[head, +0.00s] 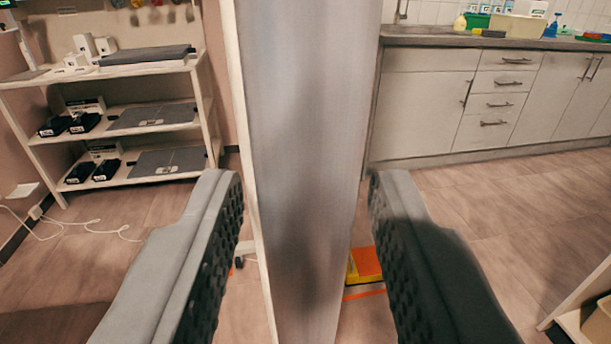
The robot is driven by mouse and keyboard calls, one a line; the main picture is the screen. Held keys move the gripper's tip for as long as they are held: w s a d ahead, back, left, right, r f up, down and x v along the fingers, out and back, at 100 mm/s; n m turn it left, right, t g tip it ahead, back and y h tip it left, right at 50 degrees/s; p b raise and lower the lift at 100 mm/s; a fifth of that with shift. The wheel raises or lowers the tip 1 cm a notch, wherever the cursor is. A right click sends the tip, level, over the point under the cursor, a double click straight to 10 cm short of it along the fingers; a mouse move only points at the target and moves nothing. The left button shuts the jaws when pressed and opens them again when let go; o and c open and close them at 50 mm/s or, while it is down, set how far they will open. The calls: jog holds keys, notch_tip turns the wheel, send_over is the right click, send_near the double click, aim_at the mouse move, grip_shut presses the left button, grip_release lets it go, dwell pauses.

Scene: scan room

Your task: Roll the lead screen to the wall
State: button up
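The lead screen (305,150) stands upright in the middle of the head view, seen nearly edge-on as a tall grey panel with a pale strip along its left side. Its top runs out of the picture. A small dark caster (240,261) shows low at its left. My gripper (306,185) is open, one finger at each side of the panel in the picture. I cannot tell whether the fingers touch it or how far it reaches between them. The wall behind shows only in part.
A white shelf unit (205,115) with boxes and flat grey devices stands at left. A counter with cabinets (425,105) runs along the right wall. A yellow and orange object (366,264) lies on the floor behind the screen. White cables (95,228) lie at left. The floor at right is mostly clear.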

grip_shut()
jog(key=shift+w, duration=0.1)
